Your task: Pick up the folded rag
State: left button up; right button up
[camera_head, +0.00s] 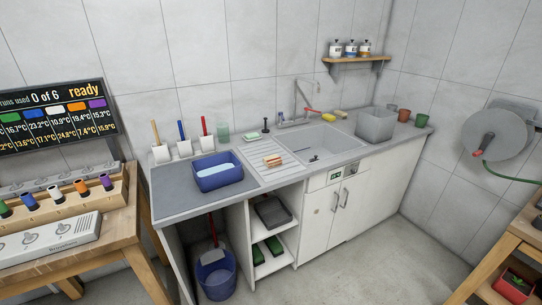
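No cloth is clearly recognisable as the folded rag at this size. A small orange-and-pale item (272,160) lies on the ridged drainboard beside the sink; I cannot tell whether it is a folded cloth or a brush. A pale grey piece (212,257) shows at the top of the blue bucket (217,281) under the counter; its kind is also unclear. Neither of my grippers is in view.
A blue basin (218,180) stands on the grey counter (180,202), left of the drainboard. The sink (325,143) has a faucet behind it, and a grey tub (375,125) stands to its right. Wooden tables flank the counter (135,245). Open floor (350,275) lies in front.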

aim_at(273, 160)
jog(key=i, duration=1.3)
